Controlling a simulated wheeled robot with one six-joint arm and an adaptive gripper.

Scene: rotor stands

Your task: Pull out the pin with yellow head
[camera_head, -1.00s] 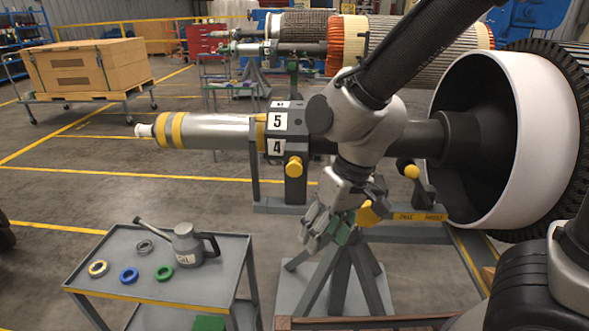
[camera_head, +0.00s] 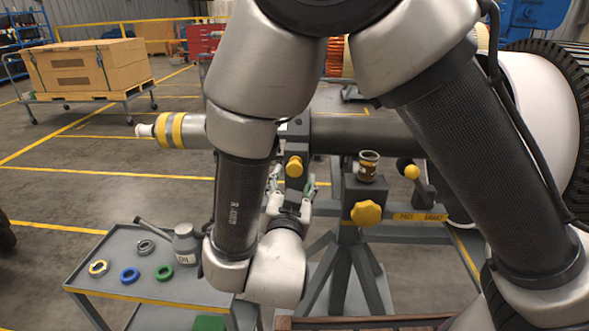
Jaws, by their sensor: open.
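A yellow round head (camera_head: 294,167) sits on the front of the dark bracket below the grey shaft (camera_head: 340,134). My gripper (camera_head: 292,181) points up and away, just below this head in the picture. Its fingers are open, one to each side, with nothing between them that I can see gripped. I cannot tell the depth gap to the head. A yellow lobed knob (camera_head: 367,212) is on the stand's post to the right. A yellow ball (camera_head: 411,171) on a dark lever is farther right. The pin's shank is hidden.
A grey cart (camera_head: 120,287) at lower left holds coloured rings and an oil can (camera_head: 187,243), partly hidden by my arm. My arm links cover much of the centre.

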